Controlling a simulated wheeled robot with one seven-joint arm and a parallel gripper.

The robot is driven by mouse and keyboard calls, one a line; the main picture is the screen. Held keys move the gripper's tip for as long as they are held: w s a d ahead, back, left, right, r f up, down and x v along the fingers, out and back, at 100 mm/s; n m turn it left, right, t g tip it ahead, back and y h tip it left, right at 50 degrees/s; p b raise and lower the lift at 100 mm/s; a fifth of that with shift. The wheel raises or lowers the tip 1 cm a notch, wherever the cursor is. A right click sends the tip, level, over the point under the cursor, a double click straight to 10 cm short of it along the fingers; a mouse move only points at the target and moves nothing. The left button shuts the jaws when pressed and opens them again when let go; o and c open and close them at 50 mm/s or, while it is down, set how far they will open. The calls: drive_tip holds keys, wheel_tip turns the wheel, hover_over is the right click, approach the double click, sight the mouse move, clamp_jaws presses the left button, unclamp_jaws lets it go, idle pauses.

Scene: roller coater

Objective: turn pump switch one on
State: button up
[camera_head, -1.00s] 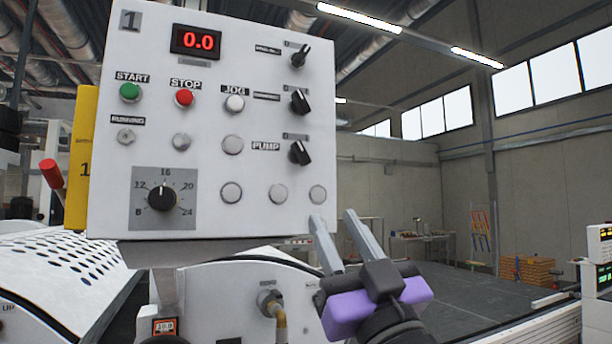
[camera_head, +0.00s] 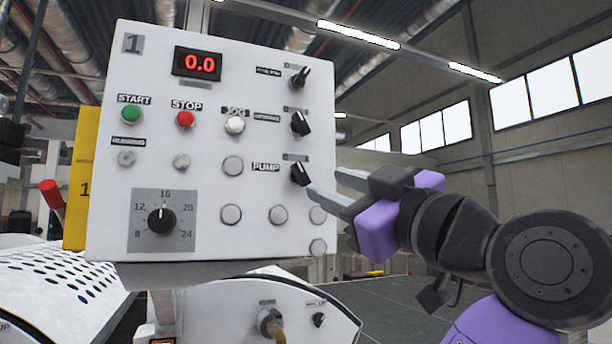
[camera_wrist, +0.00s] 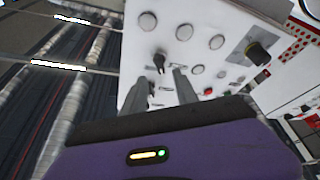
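The control panel (camera_head: 140,75) marked 1 faces me. Its pump switch (camera_head: 300,174) is a black rotary knob right of the PUMP label, with its grip slanting from upper left to lower right. My gripper (camera_head: 328,185) is open, its two grey fingers spread. It reaches in from the right, close to the pump switch, with the lower fingertip just below and right of the knob. In the wrist view a black knob (camera_wrist: 159,62) shows in line with the gap between the fingertips (camera_wrist: 165,78). I cannot tell if a finger touches it.
Two more black knobs (camera_head: 300,123) stand above the pump switch. Blank round buttons (camera_head: 278,214) lie below it. Green START (camera_head: 131,114) and red STOP (camera_head: 185,119) buttons sit to the left. The space right of the panel holds only my arm.

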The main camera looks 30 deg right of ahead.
sight(304, 176)
drive_tip(key=p+x, duration=0.2)
drive_tip(key=x, duration=0.4)
drive_tip(key=shift+w+r, duration=0.1)
drive_tip(key=shift+w, duration=0.15)
drive_tip(key=shift+w+r+p, duration=0.1)
drive_tip(key=shift+w+p, duration=0.3)
drive_tip(key=shift+w, duration=0.2)
clamp_jaws()
